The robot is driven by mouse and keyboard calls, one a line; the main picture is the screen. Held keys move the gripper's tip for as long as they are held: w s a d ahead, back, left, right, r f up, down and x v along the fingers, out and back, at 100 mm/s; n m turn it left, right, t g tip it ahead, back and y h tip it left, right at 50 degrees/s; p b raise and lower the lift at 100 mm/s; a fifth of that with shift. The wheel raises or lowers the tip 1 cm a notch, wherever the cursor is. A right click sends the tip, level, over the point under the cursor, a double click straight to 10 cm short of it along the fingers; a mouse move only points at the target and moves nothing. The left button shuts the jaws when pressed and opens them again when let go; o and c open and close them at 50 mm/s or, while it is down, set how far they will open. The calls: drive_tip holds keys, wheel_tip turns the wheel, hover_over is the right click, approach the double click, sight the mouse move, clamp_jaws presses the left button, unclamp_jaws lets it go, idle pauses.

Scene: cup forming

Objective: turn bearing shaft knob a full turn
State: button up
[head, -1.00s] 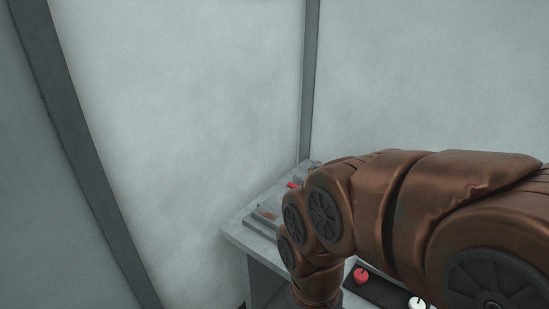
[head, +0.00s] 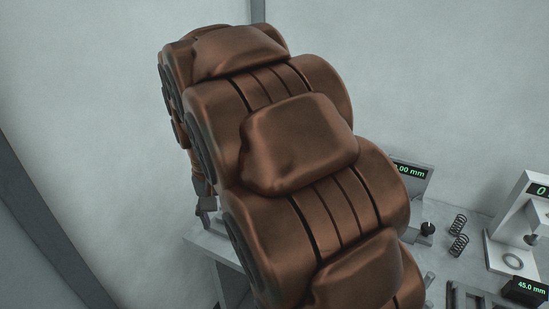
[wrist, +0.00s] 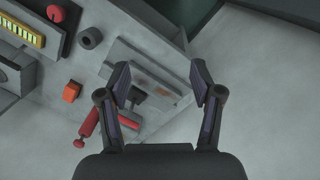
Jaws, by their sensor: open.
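My gripper (wrist: 161,82) is open and empty in the wrist view, its two dark fingers spread above the bench corner. A grey plate fixture (wrist: 150,78) lies beyond and between the fingers. I cannot tell for sure which part is the bearing shaft knob. A round red knob-like part (wrist: 56,13) shows at the upper left of the wrist view, apart from the gripper. In the head view, a small black knob (head: 427,228) stands by a display, right of my arm. My arm hides much of the bench there.
A red-handled tool (wrist: 88,122), an orange block (wrist: 71,91) and a dark ring (wrist: 91,38) lie left of the fingers. In the head view, springs (head: 458,240) and a gauge stand (head: 515,235) are at the right. Floor beyond the bench edge is clear.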

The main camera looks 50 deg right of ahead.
drive_tip(key=w+d+r+m+p, duration=0.2)
drive_tip(key=w+d+m, duration=0.2)
drive_tip(key=w+d, duration=0.45)
drive_tip(key=w+d+f+m+p, duration=0.1)
drive_tip(key=w+d+f+m, duration=0.1)
drive_tip(key=d, duration=0.6)
drive_tip(key=w+d+f+m+p, duration=0.1)
drive_tip(key=w+d+f+m, duration=0.1)
drive_tip(key=d, duration=0.7)
drive_tip(key=w+d+f+m+t+p, duration=0.1)
drive_tip(key=w+d+f+m, duration=0.1)
drive_tip(key=w+d, duration=0.3)
drive_tip(key=shift+w+d+f+m+p, duration=0.15)
drive_tip(key=shift+d+m, duration=0.2)
drive_tip(key=shift+d, duration=0.7)
drive_tip(key=shift+d+f+m+p, duration=0.15)
drive_tip(key=shift+d+m, duration=0.2)
drive_tip(key=shift+d, duration=0.65)
drive_tip(key=shift+d+f, duration=0.15)
drive_tip(key=shift+d, duration=0.3)
drive_tip(key=shift+f, duration=0.2)
drive_tip(key=shift+f+p, duration=1.5)
drive_tip(key=shift+f, duration=2.2)
drive_tip(key=c, duration=1.1)
